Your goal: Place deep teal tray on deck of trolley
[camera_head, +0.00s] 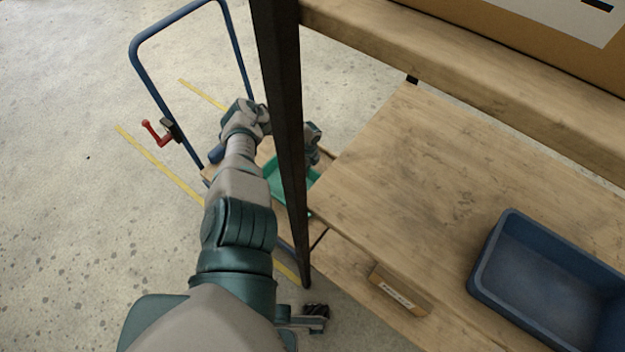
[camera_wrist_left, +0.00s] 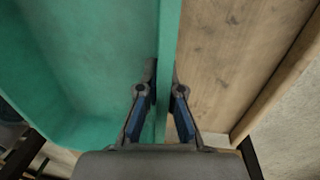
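The deep teal tray (camera_head: 291,176) shows partly behind a dark post in the head view. It lies low over the wooden deck (camera_head: 212,178) of the blue-handled trolley. My left gripper (camera_head: 311,158) is at the tray's far side, its fingers mostly hidden there. In the left wrist view the gripper (camera_wrist_left: 162,88) has one finger on each side of the tray wall (camera_wrist_left: 168,40) and looks shut on it. Bare deck boards (camera_wrist_left: 215,60) show right of that wall. I cannot tell whether the tray's bottom touches the deck.
A dark upright post (camera_head: 283,100) stands close beside my left arm. A wooden shelf (camera_head: 400,170) at right holds a blue bin (camera_head: 485,262); a higher shelf bears a cardboard box (camera_head: 500,25). The trolley's blue handle (camera_head: 152,105) rises at left. Open floor lies left.

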